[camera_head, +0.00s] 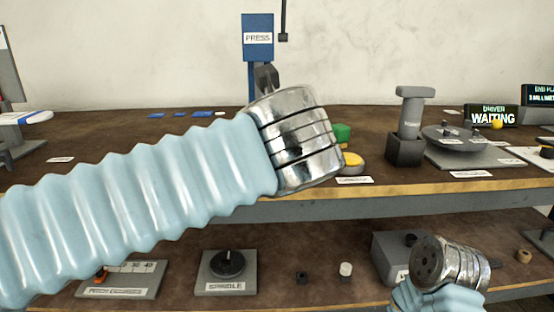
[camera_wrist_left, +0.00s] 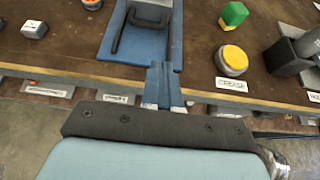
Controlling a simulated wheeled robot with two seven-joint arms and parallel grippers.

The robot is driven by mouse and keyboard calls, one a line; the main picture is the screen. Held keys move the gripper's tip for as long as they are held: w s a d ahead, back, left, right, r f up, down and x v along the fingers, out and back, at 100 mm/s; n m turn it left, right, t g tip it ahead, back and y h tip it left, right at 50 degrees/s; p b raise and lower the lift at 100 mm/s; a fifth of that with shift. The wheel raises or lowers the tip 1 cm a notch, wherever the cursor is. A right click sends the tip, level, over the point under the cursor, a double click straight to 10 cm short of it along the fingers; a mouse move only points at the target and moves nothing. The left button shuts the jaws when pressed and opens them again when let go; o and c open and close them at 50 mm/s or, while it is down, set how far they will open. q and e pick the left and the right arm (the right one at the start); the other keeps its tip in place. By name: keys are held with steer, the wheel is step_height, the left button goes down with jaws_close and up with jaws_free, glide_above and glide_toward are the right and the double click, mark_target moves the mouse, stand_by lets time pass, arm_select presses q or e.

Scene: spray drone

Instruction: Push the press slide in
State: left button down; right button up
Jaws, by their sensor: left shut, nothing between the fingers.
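The blue press (camera_head: 257,40) with its PRESS sign stands at the back of the bench in the head view. My left wrist hides its lower part. In the left wrist view, its blue base (camera_wrist_left: 112,42) lies at the top centre, with a dark slide-like part (camera_wrist_left: 152,10) on it; I cannot tell how far in that part is. My left gripper (camera_wrist_left: 164,72) is shut and empty, its fingertips at the base's front edge; I cannot tell whether they touch. My right gripper's fingers do not show, only the wrist.
A yellow button (camera_wrist_left: 234,58) with a green block (camera_wrist_left: 233,14) behind it lies right of the press. A dark square holder (camera_head: 404,149) with a grey T-shaped part (camera_head: 411,108) stands further right. A lower shelf holds a spindle unit (camera_head: 226,268).

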arm_select(q)
steer(key=x, duration=0.7)
steer(key=r+x, duration=0.1)
steer(key=x, duration=0.2)
steer(key=shift+w+f, duration=0.15)
steer(key=shift+w, duration=0.5)
steer(key=shift+w, duration=0.15)
steer(key=w+p, duration=0.6)
steer(key=w, duration=0.1)
steer(key=shift+r, duration=0.25)
steer(key=shift+w+f, duration=0.15)
steer(key=shift+w, duration=0.15)
